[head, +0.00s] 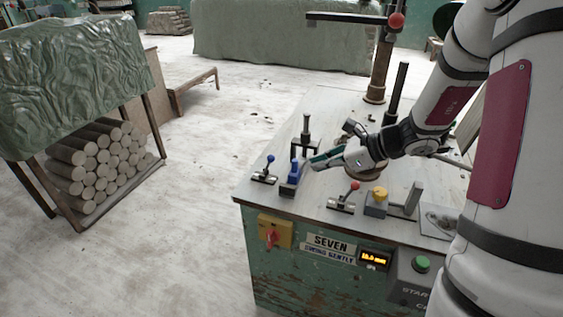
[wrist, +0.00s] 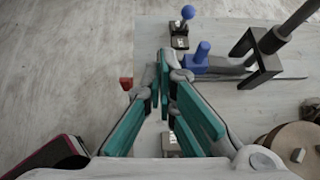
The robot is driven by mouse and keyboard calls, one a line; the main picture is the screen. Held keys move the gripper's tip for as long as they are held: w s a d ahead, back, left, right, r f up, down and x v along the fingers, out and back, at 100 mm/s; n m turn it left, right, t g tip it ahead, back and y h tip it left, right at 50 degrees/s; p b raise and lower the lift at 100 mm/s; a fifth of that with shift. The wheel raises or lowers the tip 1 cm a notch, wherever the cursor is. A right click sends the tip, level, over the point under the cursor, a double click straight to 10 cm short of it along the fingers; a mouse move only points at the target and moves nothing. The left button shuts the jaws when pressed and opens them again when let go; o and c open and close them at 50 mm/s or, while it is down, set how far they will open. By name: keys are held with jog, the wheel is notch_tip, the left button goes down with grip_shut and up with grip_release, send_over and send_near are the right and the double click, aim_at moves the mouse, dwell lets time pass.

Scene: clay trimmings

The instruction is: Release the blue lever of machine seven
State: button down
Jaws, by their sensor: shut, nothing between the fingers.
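Machine seven (head: 310,275) is a worn green cabinet with a pale grey top and a plate reading SEVEN. A blue ball-topped lever (head: 270,160) stands on a small slotted plate at the top's left corner; it also shows at the top of the wrist view (wrist: 188,12). A second blue control, a stubby blue handle (head: 293,170), stands just right of it; it also shows in the wrist view (wrist: 202,50). My gripper (head: 312,161) is shut and empty, its teal fingers close to the stubby handle. Whether they touch it I cannot tell.
A red-knobbed lever (head: 354,187), a yellow knob (head: 379,194) and a dark upright post (head: 306,128) stand near my gripper. A red switch (head: 271,238) and green button (head: 421,263) are on the front. A log rack (head: 160,135) stands left, with clear floor between.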

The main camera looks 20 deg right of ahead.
aim_at(269, 164)
jog(key=shift+w+d+f+m+t, duration=0.4)
jog(key=shift+w+d+f+m, duration=0.4)
jog(key=shift+d+f+m, duration=0.25)
jog(key=b+x, duration=0.1)
jog(key=x, duration=0.9)
jog(key=shift+w+f, duration=0.15)
jog(key=shift+f, duration=0.1)
jog(key=shift+w+a+r, duration=0.45)
jog(key=shift+w+a, duration=0.35)
jog(key=shift+w+a+r, duration=0.1)
jog(key=shift+w+a, duration=0.35)
jog(key=shift+w, duration=0.1)
jog(key=shift+w+a+r+h+p, duration=0.15)
jog(key=shift+r+h+p, duration=0.15)
jog(key=shift+p, duration=0.4)
